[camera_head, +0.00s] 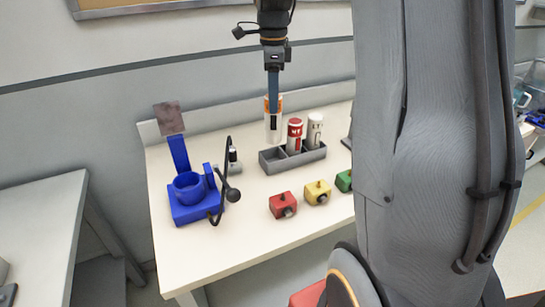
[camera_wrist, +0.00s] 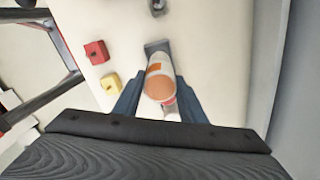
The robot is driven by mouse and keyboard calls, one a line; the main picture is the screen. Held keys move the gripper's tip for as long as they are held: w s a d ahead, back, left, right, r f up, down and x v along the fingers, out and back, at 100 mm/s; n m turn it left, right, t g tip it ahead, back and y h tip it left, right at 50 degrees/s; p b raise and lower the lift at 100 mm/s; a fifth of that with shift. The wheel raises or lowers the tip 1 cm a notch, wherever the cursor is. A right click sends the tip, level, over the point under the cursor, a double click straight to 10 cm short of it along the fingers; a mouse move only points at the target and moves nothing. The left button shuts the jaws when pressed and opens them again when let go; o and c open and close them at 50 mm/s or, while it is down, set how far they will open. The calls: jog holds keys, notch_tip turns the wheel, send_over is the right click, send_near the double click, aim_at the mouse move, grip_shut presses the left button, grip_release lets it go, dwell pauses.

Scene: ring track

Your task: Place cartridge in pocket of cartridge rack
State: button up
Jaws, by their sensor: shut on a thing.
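My gripper (camera_head: 273,92) points straight down and is shut on a white cartridge (camera_head: 273,125) with an orange band, held upright. In the wrist view the same cartridge (camera_wrist: 160,84) sits between the two blue fingers, its round orange-tan end towards the camera. The grey cartridge rack (camera_head: 301,160) is on the table. A red cartridge (camera_head: 294,138) and a pale grey-white cartridge (camera_head: 314,132) stand in its middle and right pockets. The held cartridge is above or behind the left pocket, which looks empty; I cannot tell the gap. In the wrist view the rack (camera_wrist: 156,46) is partly hidden.
Red (camera_head: 282,205), yellow (camera_head: 317,192) and green (camera_head: 344,181) blocks lie in front of the rack. A blue holder (camera_head: 188,212) and a black bent cable-like thing (camera_head: 221,190) stand to the left. The wall is close behind. My arm hides the table's right side.

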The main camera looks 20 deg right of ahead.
aim_at(273, 127)
notch_tip(273, 127, down, 9)
jog(key=shift+s+f+p, duration=0.1)
jog(key=shift+f+p, duration=0.1)
jog(key=shift+p, duration=1)
jog(key=shift+f, duration=0.15)
jog(key=o, duration=1.4)
notch_tip(273, 127, up, 12)
jog(key=b, duration=0.3)
jog(key=shift+s+d, duration=0.1)
